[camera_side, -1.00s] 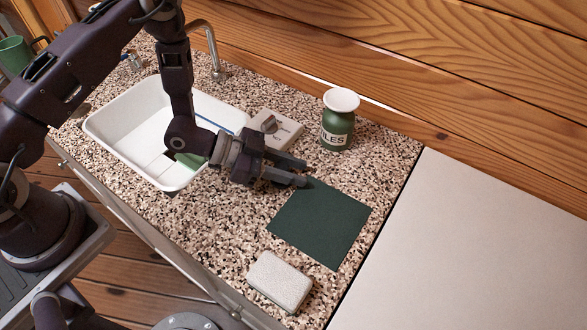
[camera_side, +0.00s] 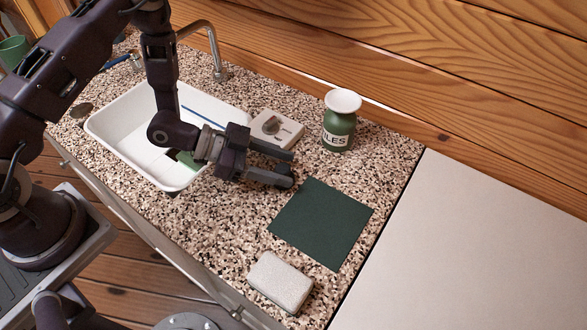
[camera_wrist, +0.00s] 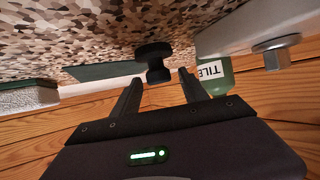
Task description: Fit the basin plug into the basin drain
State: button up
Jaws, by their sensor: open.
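A black plug-like piece with a narrow waist, which I take as the basin plug (camera_wrist: 153,63), shows in the wrist view on the speckled counter, just beyond and between my fingertips. In the side view I cannot tell it apart from the dark fingers. My gripper (camera_side: 289,168) is open, low over the counter between the pale block and the green mat; it also shows in the wrist view (camera_wrist: 160,82). The pale block (camera_side: 291,133) carries a round grey metal fitting (camera_side: 271,125), perhaps the basin drain; the fitting also shows in the wrist view (camera_wrist: 275,54).
A green jar (camera_side: 338,132) with a white lid stands right of the block. A dark green mat (camera_side: 322,222) and a pale sponge-like block (camera_side: 280,282) lie in front. The white basin (camera_side: 120,127) and tap (camera_side: 214,50) are left. A wooden wall runs behind.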

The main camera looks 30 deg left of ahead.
jog(key=v, duration=0.8)
jog(key=shift+s+a+r, duration=0.1)
jog(key=shift+s+a, duration=0.05)
jog(key=shift+a, duration=0.1)
jog(key=w+a+r+n+t+y, duration=0.1)
jog(key=w+a+r+n+y, duration=0.3)
jog(key=a+r+y, duration=0.65)
jog(key=s+r+n+g+y, duration=0.1)
jog(key=s+r+n, duration=0.4)
jog(key=s+r, duration=0.6)
jog(key=shift+s+r+n+y, duration=0.15)
jog(key=shift+s+n+y, duration=0.25)
jog(key=shift+s, duration=0.3)
jog(key=shift+o, duration=0.5)
jog(key=s+d+r+n+g+h, duration=0.1)
jog(key=s+d, duration=0.3)
jog(key=s, duration=0.5)
jog(key=shift+s+n, duration=0.3)
jog(key=shift+d+r+h, duration=0.1)
jog(key=shift+h, duration=0.15)
jog(key=shift+w, duration=0.1)
